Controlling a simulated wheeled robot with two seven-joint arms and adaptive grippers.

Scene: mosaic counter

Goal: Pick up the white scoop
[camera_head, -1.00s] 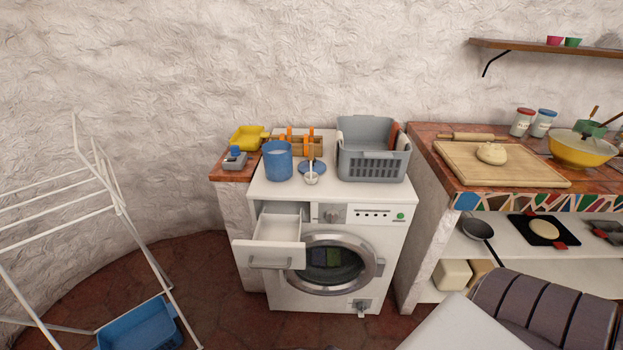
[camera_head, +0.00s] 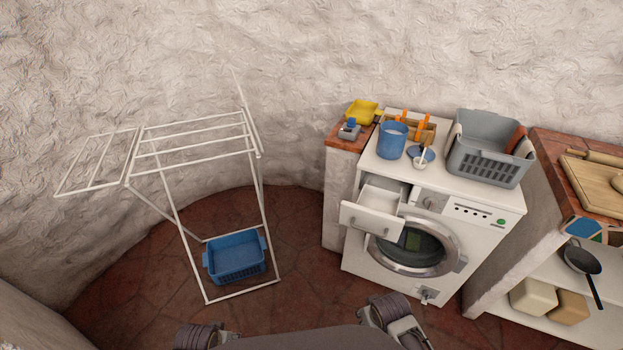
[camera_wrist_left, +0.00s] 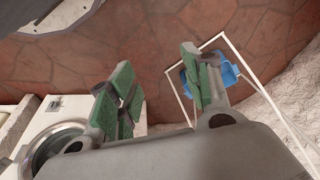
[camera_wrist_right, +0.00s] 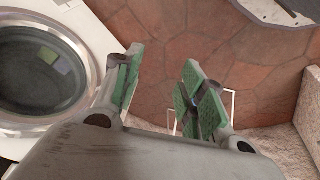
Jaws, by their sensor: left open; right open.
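My right gripper (camera_head: 418,343) is low at the bottom of the head view, in front of the washing machine and well away from the scoop. In the right wrist view its green-padded fingers (camera_wrist_right: 158,92) are apart with nothing between them. My left gripper shows in the left wrist view (camera_wrist_left: 158,92), also open and empty. Neither wrist view shows the scoop.
The washing machine's detergent drawer (camera_head: 372,216) is pulled out. A grey basket (camera_head: 489,160) stands right of the scoop. A wooden rack with orange handles is behind. A white drying rack (camera_head: 190,145) with a blue basket (camera_head: 236,262) stands left. Floor between is open.

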